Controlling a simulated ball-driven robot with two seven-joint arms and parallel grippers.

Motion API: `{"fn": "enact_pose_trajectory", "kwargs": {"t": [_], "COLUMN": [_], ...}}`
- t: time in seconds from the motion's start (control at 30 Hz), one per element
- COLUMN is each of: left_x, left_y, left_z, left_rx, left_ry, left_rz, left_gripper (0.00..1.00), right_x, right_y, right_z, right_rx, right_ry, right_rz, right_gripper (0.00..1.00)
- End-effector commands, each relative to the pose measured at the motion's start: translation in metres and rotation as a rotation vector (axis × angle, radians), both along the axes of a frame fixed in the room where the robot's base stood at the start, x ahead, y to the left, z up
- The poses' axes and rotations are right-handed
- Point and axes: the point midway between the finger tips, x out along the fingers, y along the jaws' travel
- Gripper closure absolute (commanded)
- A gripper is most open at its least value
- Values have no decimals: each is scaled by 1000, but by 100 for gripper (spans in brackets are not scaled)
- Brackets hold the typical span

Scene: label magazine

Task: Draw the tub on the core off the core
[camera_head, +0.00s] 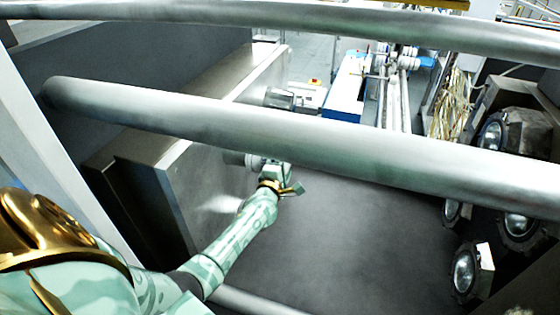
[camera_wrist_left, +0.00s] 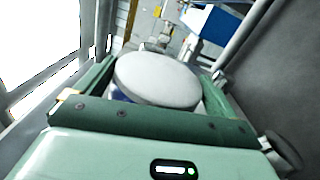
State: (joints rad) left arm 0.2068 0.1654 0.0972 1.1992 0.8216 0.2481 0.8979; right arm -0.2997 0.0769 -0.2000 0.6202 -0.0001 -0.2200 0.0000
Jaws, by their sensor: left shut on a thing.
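The tub (camera_head: 255,161) is a pale round piece by the upright metal panel (camera_head: 215,185) in the head view. In the left wrist view its broad grey-white round face (camera_wrist_left: 158,78) fills the space between my fingers, with a bit of blue side below. My left gripper (camera_head: 274,172) is shut on the tub, with a green finger on each side in the wrist view. The core behind the tub is hidden, so I cannot tell how far the tub sits on it. My right gripper is not in view.
Another grey stub (camera_head: 283,98) sticks out from the panel farther back. A thick grey rail (camera_head: 300,140) crosses the head view in front of the panel. Round lamp-like units (camera_head: 466,272) stand at the right. The dark floor (camera_head: 340,235) between is clear.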

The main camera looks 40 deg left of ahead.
Motion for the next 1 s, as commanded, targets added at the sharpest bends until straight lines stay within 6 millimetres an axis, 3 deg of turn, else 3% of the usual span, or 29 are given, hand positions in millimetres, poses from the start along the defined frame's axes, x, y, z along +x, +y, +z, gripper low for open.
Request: {"fn": "enact_pose_trajectory", "kwargs": {"t": [1.0], "left_x": [15], "left_y": [-47], "left_z": [2], "left_rx": [-2], "left_ry": [-2], "left_rz": [0], "left_gripper": [27], "right_x": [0], "right_y": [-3], "right_z": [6], "right_rx": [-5], "right_ry": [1], "right_rz": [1], "right_gripper": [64]}}
